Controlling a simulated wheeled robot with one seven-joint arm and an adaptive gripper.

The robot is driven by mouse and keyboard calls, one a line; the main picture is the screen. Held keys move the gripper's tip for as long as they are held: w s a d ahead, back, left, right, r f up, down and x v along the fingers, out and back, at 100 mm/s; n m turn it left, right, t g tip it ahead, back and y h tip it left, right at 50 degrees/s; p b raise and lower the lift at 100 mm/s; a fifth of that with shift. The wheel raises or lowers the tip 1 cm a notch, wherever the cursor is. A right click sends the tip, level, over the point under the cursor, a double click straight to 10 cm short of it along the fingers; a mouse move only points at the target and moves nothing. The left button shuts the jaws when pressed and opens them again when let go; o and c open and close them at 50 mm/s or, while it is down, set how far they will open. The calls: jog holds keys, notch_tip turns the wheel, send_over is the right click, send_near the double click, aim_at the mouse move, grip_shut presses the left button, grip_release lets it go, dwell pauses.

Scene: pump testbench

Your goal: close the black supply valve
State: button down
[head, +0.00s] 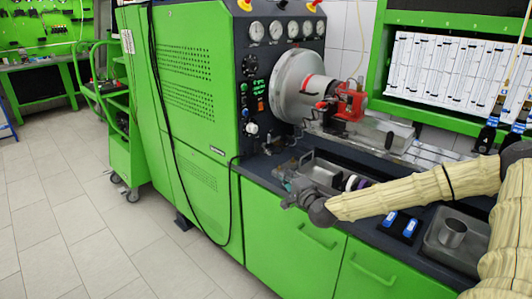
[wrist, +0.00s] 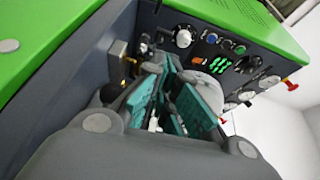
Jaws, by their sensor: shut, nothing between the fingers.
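My gripper (head: 291,185) is over the front left of the bench, beside the green machine cabinet, and looks empty. In the head view the valve is not clearly made out; small fittings (head: 268,148) show at the cabinet's foot.
The control panel (head: 262,84) with knobs and gauges rises behind the gripper. A red pump (head: 349,101) sits before a large pale disc. Floor (head: 60,215) at left is clear.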

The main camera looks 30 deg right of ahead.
jog(key=w+d, duration=0.1)
jog(key=w, duration=0.5)
jog(key=w+d+p, duration=0.1)
jog(key=w, duration=0.6)
jog(key=w+p, duration=0.1)
jog(key=w, duration=0.6)
jog(key=shift+d+r, duration=0.35)
jog(key=shift+d, duration=0.05)
